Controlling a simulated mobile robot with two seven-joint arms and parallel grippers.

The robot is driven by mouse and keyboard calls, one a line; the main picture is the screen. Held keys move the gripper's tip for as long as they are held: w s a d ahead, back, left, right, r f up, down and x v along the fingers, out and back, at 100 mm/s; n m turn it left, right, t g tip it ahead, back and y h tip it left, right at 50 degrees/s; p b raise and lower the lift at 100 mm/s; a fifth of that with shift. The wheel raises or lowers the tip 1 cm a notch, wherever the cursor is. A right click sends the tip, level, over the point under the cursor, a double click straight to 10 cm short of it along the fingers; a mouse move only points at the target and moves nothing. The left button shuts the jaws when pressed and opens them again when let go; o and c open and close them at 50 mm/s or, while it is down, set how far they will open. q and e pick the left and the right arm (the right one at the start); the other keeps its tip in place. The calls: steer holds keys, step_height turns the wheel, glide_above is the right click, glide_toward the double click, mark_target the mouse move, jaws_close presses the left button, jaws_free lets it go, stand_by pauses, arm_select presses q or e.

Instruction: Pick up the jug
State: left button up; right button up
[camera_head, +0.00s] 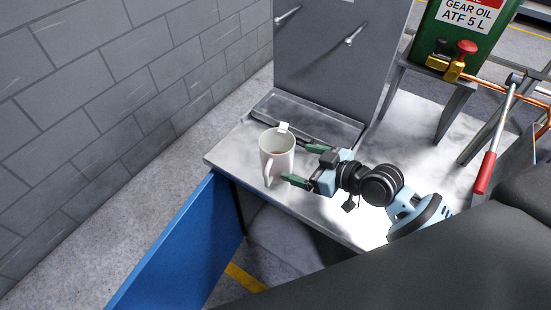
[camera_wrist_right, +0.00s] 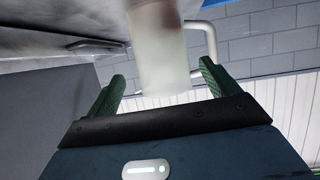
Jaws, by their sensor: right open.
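The jug (camera_head: 276,152) is a pale, whitish cup-like vessel with a handle. It stands upright near the left end of the grey worktop in the head view. My right gripper (camera_head: 289,164) is open, with its green fingers pointing left at the jug, one toward the far side and one toward the near side. In the right wrist view the jug (camera_wrist_right: 160,50) shows ahead, between the lines of the two green fingers (camera_wrist_right: 160,88), with its handle to the right. I cannot tell whether a finger touches it. My left gripper is not in view.
The worktop (camera_head: 225,150) ends just left of the jug. A grey upright panel (camera_head: 330,60) with hooks stands behind it. A green gear oil can (camera_head: 455,40) on a stand, copper pipes and a red-handled lever (camera_head: 485,172) are at right. A blue panel (camera_head: 180,250) is below.

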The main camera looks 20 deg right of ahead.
mark_target(292, 160)
steer(key=shift+w+a+f, duration=0.2)
steer(key=shift+w+a, duration=0.1)
steer(key=shift+w, duration=0.2)
steer(key=shift+w+a+f, duration=0.25)
steer(key=shift+w, duration=0.1)
steer(key=shift+x, duration=2.3)
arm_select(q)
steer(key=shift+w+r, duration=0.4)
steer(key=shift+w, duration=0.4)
arm_select(e)
steer(key=shift+s+f, duration=0.1)
steer(key=shift+f, duration=0.1)
steer(key=shift+c, duration=0.2)
steer(key=shift+r, duration=0.1)
steer(key=c, duration=0.9)
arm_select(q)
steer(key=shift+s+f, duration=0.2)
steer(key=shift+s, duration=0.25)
arm_select(e)
steer(key=shift+o, duration=0.2)
steer(key=shift+r, duration=0.2)
